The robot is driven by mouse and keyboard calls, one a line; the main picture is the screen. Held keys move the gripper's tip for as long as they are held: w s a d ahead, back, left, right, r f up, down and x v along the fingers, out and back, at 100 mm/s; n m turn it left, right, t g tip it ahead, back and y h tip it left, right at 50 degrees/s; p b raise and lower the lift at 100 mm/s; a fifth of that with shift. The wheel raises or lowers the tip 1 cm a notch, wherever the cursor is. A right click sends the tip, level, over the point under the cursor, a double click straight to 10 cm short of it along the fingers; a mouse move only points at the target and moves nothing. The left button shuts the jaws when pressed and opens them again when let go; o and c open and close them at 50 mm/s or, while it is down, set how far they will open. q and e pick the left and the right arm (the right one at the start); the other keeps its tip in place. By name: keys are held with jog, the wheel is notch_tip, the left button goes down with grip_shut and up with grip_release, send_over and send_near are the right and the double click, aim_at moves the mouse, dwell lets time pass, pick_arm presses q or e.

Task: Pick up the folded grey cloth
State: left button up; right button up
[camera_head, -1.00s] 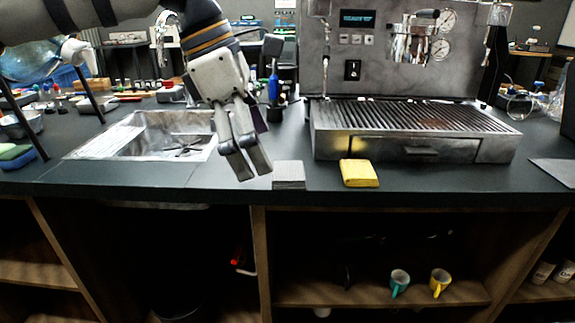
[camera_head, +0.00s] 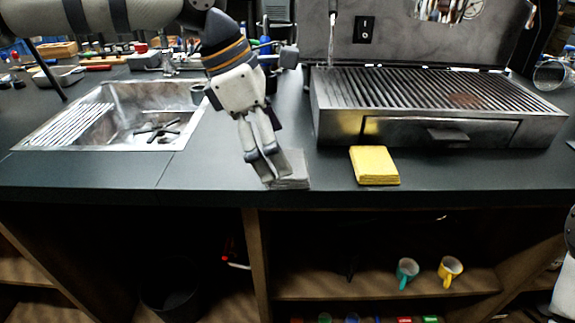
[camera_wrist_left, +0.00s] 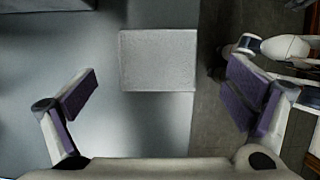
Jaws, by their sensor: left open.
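The folded grey cloth (camera_head: 297,182) lies flat on the dark counter near its front edge, left of a yellow cloth (camera_head: 375,166). My left gripper (camera_head: 272,172) points down at it, and its fingers cover part of the cloth in the head view. In the left wrist view the whole grey cloth (camera_wrist_left: 158,60) shows as a pale rectangle between the two spread purple-padded fingers. The fingers are open and empty, apart from the cloth on both sides. How high they are above the counter is hard to tell. My right gripper is not visible.
A metal sink (camera_head: 150,115) is set into the counter to the left. The counter's front edge (camera_head: 330,198) is close to the cloths. Mugs (camera_head: 407,270) stand on a shelf below.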

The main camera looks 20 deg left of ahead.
pick_arm(q)
jog(key=x, duration=0.2)
jog(key=shift+w+d+f, duration=0.1)
jog(key=shift+f, duration=0.2)
jog(key=c, duration=1.1)
jog(key=shift+c, duration=0.2)
